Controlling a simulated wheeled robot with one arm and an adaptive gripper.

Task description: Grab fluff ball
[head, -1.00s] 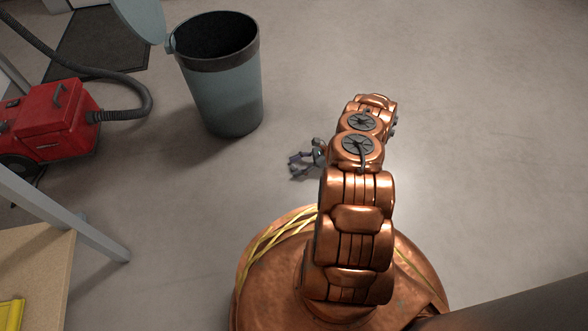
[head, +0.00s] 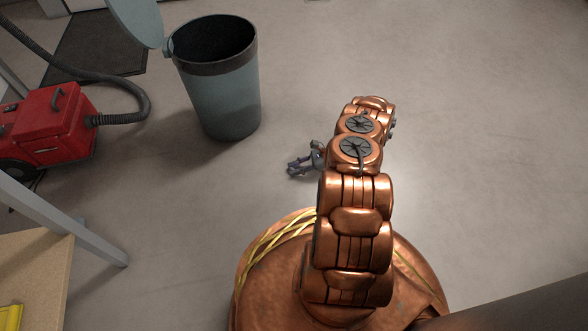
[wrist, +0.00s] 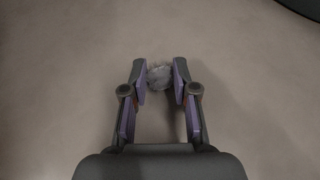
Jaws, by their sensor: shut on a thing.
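The fluff ball (wrist: 159,75) is a small grey fuzzy clump between my fingertips in the wrist view. My gripper (wrist: 160,80) is shut on it, with the purple-lined finger pads at its left and right sides. In the head view my gripper (head: 296,168) is low over the floor, to the left of my copper arm. The fluff ball cannot be made out in the head view.
An open grey-blue bin (head: 222,95) with its lid tipped back stands at upper left of my gripper. A red vacuum cleaner (head: 45,125) with a black hose is at far left. A table (head: 35,265) is at lower left. The floor (head: 460,110) to the right is clear.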

